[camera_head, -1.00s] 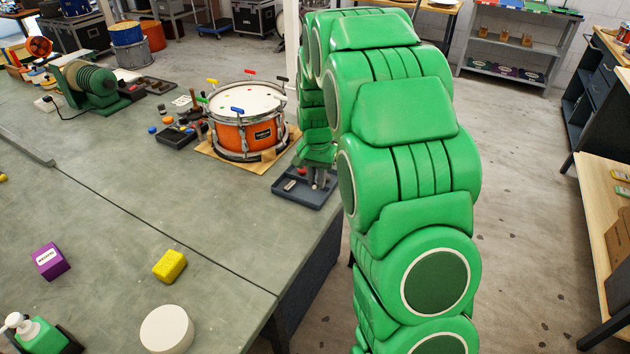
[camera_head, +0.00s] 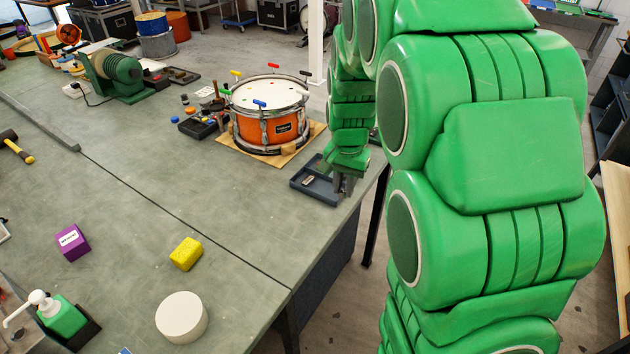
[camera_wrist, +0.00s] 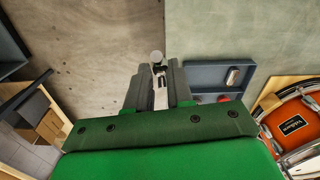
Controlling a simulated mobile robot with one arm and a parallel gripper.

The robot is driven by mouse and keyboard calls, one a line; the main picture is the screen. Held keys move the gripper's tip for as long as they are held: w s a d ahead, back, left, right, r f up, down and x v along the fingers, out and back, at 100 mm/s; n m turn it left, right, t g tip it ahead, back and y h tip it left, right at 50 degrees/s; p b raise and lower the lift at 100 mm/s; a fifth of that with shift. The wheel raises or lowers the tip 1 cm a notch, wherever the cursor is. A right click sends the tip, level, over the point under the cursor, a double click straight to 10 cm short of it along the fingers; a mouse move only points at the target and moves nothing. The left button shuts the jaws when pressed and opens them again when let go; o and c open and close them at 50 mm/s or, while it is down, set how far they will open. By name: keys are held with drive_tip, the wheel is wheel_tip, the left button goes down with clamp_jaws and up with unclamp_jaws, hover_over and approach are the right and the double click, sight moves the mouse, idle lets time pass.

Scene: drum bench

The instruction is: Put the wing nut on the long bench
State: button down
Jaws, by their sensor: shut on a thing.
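My gripper (camera_head: 345,186) is low at the right end of the blue-grey tray (camera_head: 300,184), near the edge of the grey-green bench (camera_head: 150,160). In the wrist view my gripper (camera_wrist: 157,72) is shut on a small grey metal piece, apparently the wing nut (camera_wrist: 157,57), with a rounded end showing beyond the fingertips. It shows against the bench edge, with floor to its left. The tray (camera_wrist: 203,72) is to its right there. The held piece is too small to make out in the head view.
An orange drum (camera_head: 268,126) stands on a board behind the tray. A yellow block (camera_head: 186,254), purple box (camera_head: 72,242), white disc (camera_head: 181,317) and green pump bottle (camera_head: 62,316) stand on the nearer bench. Much of the bench middle is clear. My arm hides the right side.

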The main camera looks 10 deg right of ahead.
drive_tip(key=shift+s, duration=0.15)
drive_tip(key=w+a+n, duration=0.2)
drive_tip(key=a+n, duration=0.7)
drive_tip(key=a, duration=2)
drive_tip(key=s+a+n, duration=0.4)
drive_tip(key=s+a, duration=0.2)
drive_tip(key=a, duration=0.6)
drive_tip(key=s+a+n, duration=0.3)
drive_tip(key=s+a, duration=0.4)
drive_tip(key=a, duration=0.6)
drive_tip(key=w+a+f, duration=0.2)
drive_tip(key=a, duration=0.1)
drive_tip(key=w+a+f, duration=0.6)
drive_tip(key=shift+a+f, duration=0.15)
drive_tip(key=shift+f, duration=0.05)
drive_tip(key=shift+w+a+f, duration=0.3)
drive_tip(key=shift+f, duration=0.2)
drive_tip(key=shift+w+a+f, duration=0.25)
drive_tip(key=shift+f, duration=1.6)
